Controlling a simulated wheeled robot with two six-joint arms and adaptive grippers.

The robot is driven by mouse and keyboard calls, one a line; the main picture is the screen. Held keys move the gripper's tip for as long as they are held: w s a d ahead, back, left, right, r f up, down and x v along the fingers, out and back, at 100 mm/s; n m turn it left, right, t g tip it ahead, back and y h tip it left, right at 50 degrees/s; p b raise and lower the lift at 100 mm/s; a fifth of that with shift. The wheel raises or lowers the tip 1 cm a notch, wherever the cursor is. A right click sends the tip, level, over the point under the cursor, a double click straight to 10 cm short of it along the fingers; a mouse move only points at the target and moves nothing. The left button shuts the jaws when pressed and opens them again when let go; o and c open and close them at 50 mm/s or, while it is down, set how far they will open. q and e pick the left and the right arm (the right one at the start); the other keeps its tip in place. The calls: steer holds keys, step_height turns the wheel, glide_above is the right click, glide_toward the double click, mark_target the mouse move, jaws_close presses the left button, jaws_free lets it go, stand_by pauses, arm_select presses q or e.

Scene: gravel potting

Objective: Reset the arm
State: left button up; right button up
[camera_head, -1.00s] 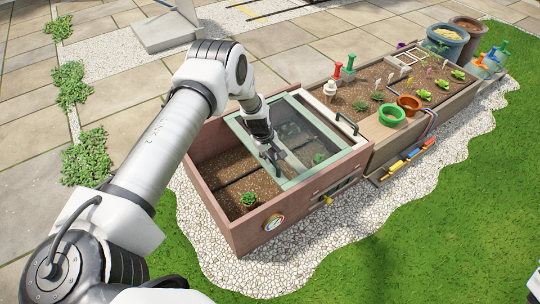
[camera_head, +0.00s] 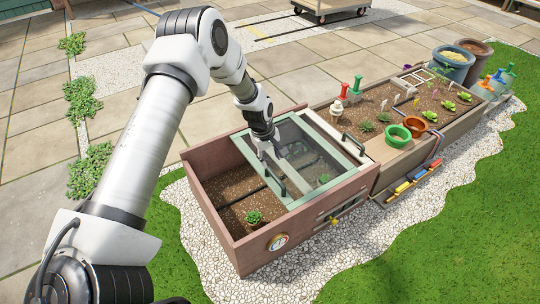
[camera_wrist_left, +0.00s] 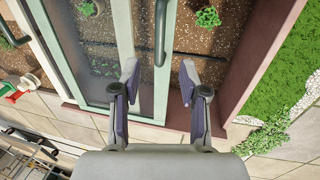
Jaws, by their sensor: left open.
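My left arm comes in from the left in the head view. Its left gripper (camera_head: 268,153) is open and empty above the green-framed glass lid (camera_head: 345,163) of the wooden planter box (camera_head: 207,205). In the left wrist view the left gripper (camera_wrist_left: 158,82) has its two fingers apart, with a dark lid handle (camera_wrist_left: 160,35) between and beyond them. I cannot tell whether the fingers touch the frame. The lid covers the right part of the box; the left part is open soil. My right gripper is not in view.
A small potted plant (camera_head: 254,218) stands in the open soil. A dial (camera_head: 278,241) is on the box front. A longer planter to the right holds seedlings, a green ring-like pot (camera_head: 397,135) and an orange pot (camera_head: 417,124). Gravel and grass lie in front, paving behind.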

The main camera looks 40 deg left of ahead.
arm_select(q)
steer(key=shift+s+r, duration=0.15)
steer(key=shift+r, duration=0.45)
